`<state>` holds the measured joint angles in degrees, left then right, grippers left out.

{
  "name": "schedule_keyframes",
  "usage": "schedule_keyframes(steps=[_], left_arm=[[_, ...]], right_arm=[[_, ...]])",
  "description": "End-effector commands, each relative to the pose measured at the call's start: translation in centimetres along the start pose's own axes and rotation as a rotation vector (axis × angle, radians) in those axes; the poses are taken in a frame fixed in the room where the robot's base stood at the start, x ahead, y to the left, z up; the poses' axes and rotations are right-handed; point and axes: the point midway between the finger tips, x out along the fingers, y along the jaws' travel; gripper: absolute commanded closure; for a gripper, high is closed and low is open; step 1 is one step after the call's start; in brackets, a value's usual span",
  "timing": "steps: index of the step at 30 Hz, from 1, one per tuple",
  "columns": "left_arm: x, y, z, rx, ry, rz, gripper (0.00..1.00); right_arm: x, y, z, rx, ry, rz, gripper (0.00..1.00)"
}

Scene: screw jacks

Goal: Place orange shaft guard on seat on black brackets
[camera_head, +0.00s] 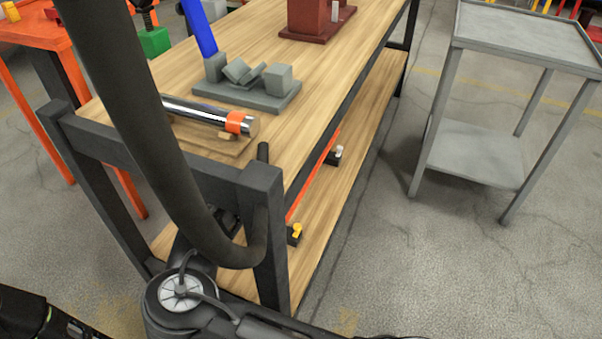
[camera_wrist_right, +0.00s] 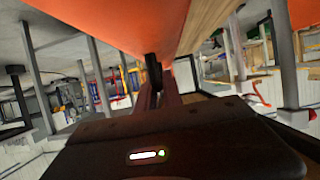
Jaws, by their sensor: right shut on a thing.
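The orange shaft guard shows in the head view as a thin slanted orange strip (camera_head: 312,177) beside the table's front edge, above the lower shelf. In the right wrist view it is a broad orange sheet (camera_wrist_right: 125,25) filling the top. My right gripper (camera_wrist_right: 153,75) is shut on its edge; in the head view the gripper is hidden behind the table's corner. Two black brackets stand on the lower shelf, one with a yellow knob (camera_head: 294,235) and one with a pale knob (camera_head: 334,155). I cannot tell whether the guard touches them. My left gripper is not in view.
The wooden table top (camera_head: 335,65) carries a grey block fixture (camera_head: 250,92) and a shiny shaft with an orange collar (camera_head: 205,110). A dark table leg (camera_head: 265,240) stands at the near corner. A grey cart (camera_head: 475,150) stands right, with clear floor between.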

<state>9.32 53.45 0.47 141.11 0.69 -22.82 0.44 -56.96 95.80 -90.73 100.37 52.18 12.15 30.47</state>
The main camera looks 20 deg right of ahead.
Motion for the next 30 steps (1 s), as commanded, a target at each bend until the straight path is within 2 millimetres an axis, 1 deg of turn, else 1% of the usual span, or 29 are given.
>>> schedule_keyframes(steps=[1, 3, 6, 17, 20, 24, 27, 30], left_arm=[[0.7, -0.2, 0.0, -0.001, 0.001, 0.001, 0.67], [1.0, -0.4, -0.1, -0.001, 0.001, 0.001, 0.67], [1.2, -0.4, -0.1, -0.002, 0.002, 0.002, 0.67], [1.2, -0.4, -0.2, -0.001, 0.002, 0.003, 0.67], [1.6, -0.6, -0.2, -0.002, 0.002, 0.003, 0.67], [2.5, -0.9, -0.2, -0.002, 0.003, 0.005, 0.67], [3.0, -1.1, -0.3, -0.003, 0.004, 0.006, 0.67], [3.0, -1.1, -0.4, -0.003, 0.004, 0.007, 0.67]], right_arm=[[0.4, -0.1, 0.9, -0.001, 0.005, -0.002, 1.00], [0.8, -0.1, 1.8, -0.001, 0.005, -0.002, 1.00], [1.1, -0.1, 2.4, 0.000, 0.006, -0.003, 1.00], [1.1, -0.1, 2.6, 0.002, 0.006, -0.003, 1.00], [1.5, -0.1, 3.5, 0.000, 0.005, -0.002, 1.00], [2.4, 0.0, 5.5, 0.000, 0.005, -0.002, 1.00], [2.9, -0.1, 6.7, 0.000, 0.006, -0.003, 1.00], [3.0, -0.1, 7.1, 0.001, 0.006, -0.004, 1.00]])
